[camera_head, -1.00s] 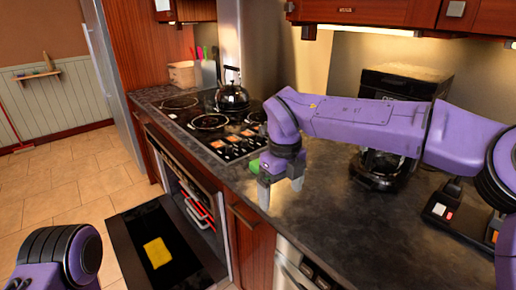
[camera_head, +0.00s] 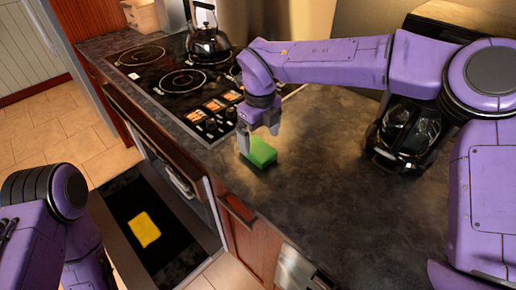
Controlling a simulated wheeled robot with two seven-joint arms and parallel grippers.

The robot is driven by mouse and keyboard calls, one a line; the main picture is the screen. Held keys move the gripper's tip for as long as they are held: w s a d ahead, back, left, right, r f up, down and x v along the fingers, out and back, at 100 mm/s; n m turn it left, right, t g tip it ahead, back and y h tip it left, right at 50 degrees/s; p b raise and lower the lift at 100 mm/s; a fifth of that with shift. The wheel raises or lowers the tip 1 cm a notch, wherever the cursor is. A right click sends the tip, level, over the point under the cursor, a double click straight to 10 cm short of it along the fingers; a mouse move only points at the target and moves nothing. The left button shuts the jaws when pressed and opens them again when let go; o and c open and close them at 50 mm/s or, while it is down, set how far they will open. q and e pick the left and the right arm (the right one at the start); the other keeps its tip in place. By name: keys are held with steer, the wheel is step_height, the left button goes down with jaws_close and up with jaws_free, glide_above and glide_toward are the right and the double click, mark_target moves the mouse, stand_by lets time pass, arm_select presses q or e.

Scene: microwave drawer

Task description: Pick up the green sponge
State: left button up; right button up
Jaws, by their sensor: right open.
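The green sponge (camera_head: 262,152) lies on the dark countertop, right of the stove and close to the counter's front edge. My right gripper (camera_head: 258,138) points down right at the sponge, with its fingers apart. One finger is at the sponge's left end and the other is at its far side; I cannot tell whether they touch it. Part of the sponge's far left side is hidden by the gripper. My left arm shows at the lower left, but its gripper is out of the frame.
A black stove (camera_head: 175,80) with a kettle (camera_head: 208,45) is left of the sponge. A coffee maker (camera_head: 403,135) stands on the right. Below, a yellow item (camera_head: 143,229) lies on a dark open door or drawer (camera_head: 165,255). The counter right of the sponge is clear.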

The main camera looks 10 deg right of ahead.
mark_target(258, 147)
steer(key=f, duration=0.2)
steer(key=w+f+p, duration=0.1)
steer(key=f, duration=0.1)
steer(key=shift+a+f, duration=0.15)
steer(key=shift+f, duration=0.45)
steer(key=shift+s, duration=0.1)
steer(key=c, duration=1)
